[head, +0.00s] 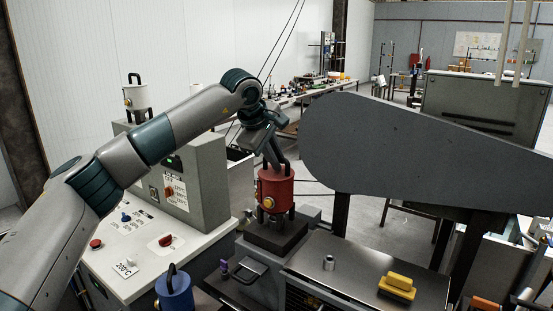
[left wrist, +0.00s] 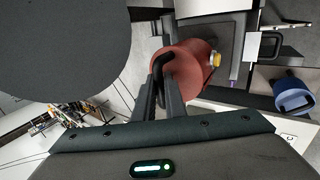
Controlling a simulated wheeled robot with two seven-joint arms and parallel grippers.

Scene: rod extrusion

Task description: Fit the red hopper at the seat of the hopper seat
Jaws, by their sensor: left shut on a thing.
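The red hopper (head: 277,188) is upright, with a dark handle on top, a yellow round fitting on its side and dark legs below. My left gripper (head: 274,162) is shut on its handle from above; the left wrist view also shows the fingers (left wrist: 164,92) at the handle of the red hopper (left wrist: 190,68). The hopper seat (head: 262,240), a dark grey block on the machine, is directly under the hopper. The hopper's lower end is at or just above the seat; I cannot tell whether they touch. My right gripper is not in view.
A large grey guard (head: 400,150) with a rounded end stands close right of my left gripper. A blue hopper (head: 175,290) is at the front left, and a white hopper (head: 136,97) stands on the control cabinet (head: 205,175). A yellow block (head: 397,287) lies on the metal top.

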